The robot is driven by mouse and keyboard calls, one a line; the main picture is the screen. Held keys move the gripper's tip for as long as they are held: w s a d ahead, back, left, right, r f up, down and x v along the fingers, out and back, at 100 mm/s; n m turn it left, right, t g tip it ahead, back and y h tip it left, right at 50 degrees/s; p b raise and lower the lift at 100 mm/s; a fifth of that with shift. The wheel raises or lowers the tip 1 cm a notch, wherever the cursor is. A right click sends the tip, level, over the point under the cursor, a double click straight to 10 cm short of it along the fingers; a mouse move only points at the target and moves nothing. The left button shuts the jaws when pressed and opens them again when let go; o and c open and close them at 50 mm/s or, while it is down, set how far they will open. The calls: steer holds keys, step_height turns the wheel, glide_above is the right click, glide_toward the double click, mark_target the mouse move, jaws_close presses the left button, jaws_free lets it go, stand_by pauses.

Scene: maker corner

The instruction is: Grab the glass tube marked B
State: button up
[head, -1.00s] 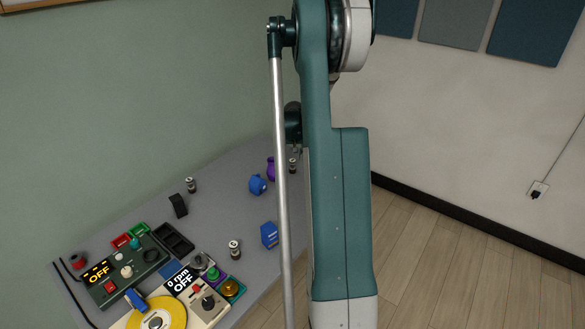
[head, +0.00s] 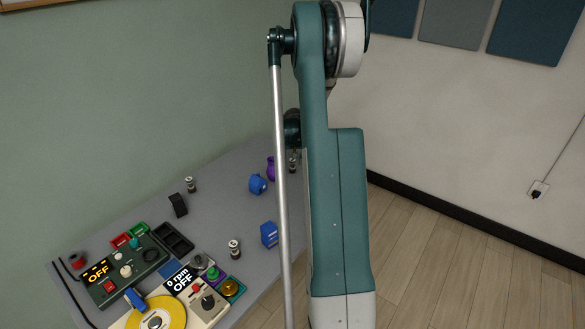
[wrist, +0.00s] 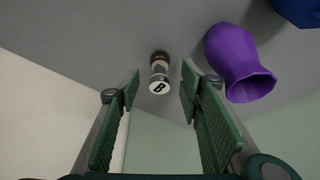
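The glass tube marked B (wrist: 159,72) shows in the wrist view with a dark cap, a pale body and a black "B" on its white end. It lies in line with the gap between my gripper's fingers (wrist: 160,84), beyond the fingertips. My gripper is open with nothing between its green ridged pads. In the head view a small tube (head: 293,163) beside the purple vase (head: 271,169) appears to be the same one; its letter is not readable there. My gripper is hidden in the head view behind my arm.
The purple vase (wrist: 236,63) stands close to the right of the tube, near my right finger. A blue mug (head: 258,184) is beyond it. Two other tubes (head: 190,184) (head: 235,249), a blue box (head: 269,234) and control panels (head: 124,268) occupy the grey table.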

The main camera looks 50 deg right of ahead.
mark_target(293, 165)
stand_by(0.3)
steer(key=shift+b+x, duration=0.7)
steer(key=shift+x, duration=1.95)
steer(key=shift+d, duration=0.1)
steer(key=shift+c, duration=0.4)
steer(key=c, duration=0.8)
